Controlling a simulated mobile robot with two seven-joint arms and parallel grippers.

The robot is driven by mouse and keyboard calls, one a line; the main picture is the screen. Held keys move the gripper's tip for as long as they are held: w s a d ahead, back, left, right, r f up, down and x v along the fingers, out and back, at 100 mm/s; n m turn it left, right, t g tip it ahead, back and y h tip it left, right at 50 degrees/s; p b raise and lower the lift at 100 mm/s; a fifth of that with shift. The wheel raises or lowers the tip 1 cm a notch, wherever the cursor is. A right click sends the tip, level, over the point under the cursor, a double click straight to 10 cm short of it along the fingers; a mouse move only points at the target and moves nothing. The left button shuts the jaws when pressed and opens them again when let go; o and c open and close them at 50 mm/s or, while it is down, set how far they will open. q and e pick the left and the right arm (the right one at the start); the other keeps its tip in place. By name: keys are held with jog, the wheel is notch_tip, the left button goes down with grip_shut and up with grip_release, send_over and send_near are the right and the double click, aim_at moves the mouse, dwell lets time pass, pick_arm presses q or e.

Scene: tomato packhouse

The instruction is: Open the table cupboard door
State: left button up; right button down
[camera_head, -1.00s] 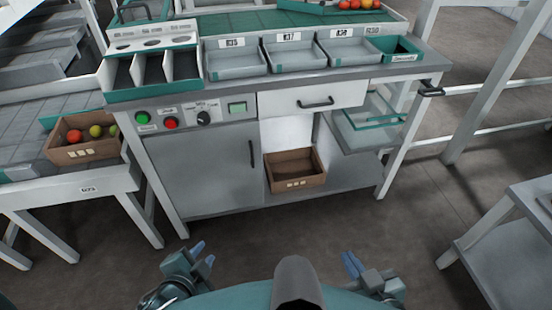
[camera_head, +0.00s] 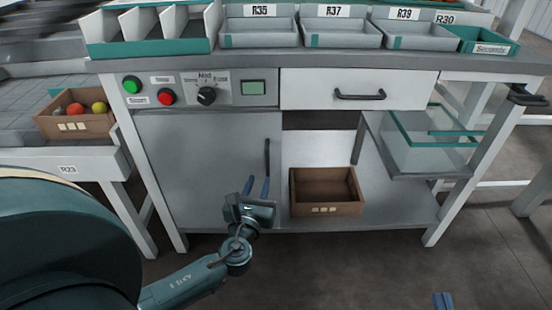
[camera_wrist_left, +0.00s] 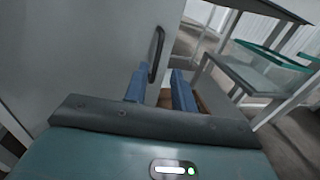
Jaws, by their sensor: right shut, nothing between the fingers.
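The grey cupboard door (camera_head: 205,165) is shut under the control panel, on the left side of the table. Its dark upright handle (camera_head: 267,158) is near the door's right edge. My left gripper (camera_head: 257,187) is open just below the handle. In the left wrist view, the two blue fingers (camera_wrist_left: 159,92) are apart and the handle (camera_wrist_left: 156,54) stands ahead of them, nearer the left finger. I see no grip on it. Of my right gripper (camera_head: 443,301), only the blue fingertips show at the bottom edge, shut and empty.
A white drawer (camera_head: 345,88) with a dark handle is above an open bay, where a brown crate (camera_head: 340,210) stands on the bottom shelf. A table leg (camera_head: 160,190) is left of the door. The floor in front is clear.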

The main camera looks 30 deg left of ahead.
aim_at(267, 157)
pick_arm(q)
jog(key=b+x, duration=0.2)
jog(key=x, duration=0.9)
jog(key=shift+w+a+b, duration=0.15)
jog(key=shift+w+b, duration=0.2)
grip_shut()
